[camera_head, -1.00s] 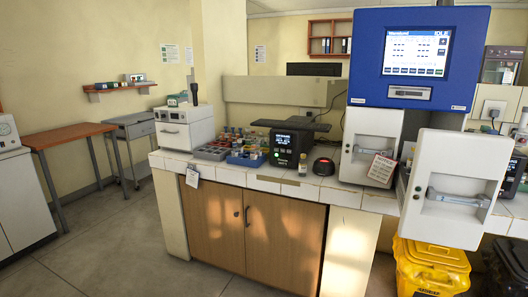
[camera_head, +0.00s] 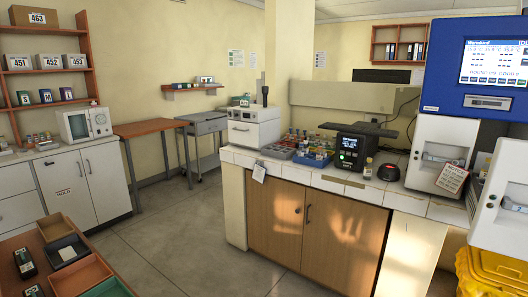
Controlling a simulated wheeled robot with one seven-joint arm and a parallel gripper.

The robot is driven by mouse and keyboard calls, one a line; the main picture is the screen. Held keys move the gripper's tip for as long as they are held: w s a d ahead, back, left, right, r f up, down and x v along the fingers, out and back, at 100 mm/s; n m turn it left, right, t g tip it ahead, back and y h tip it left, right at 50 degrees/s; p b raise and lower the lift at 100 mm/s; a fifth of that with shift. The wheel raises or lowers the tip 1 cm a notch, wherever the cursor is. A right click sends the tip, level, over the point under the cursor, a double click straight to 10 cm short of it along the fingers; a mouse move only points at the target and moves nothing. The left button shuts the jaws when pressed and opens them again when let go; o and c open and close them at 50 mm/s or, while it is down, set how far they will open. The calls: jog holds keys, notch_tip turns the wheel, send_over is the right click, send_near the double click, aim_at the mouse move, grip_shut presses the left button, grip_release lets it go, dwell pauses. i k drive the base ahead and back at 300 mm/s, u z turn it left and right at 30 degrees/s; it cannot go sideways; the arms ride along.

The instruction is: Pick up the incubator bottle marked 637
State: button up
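I cannot read the number 637 on any bottle. The tall white and blue machine (camera_head: 443,150), with a lit screen (camera_head: 494,63), stands at the right of the counter. Its door (camera_head: 500,200) stands open, cut by the right edge. Small bottles partly show in the gap behind the door; their labels are too small to read. A small lone bottle (camera_head: 367,168) stands on the counter beside a black device (camera_head: 352,145). My gripper is not in view.
The tiled counter (camera_head: 330,184) holds bottle racks (camera_head: 313,158) and a white box device (camera_head: 254,130). A yellow bin (camera_head: 490,275) stands below the door. Trays lie on a table (camera_head: 60,240) at front left. Shelves and a white cabinet (camera_head: 85,185) stand left. The middle floor is open.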

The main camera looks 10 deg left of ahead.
aim_at(319, 155)
jog(key=u, duration=0.55)
jog(key=i, duration=3.6)
jog(key=z, duration=1)
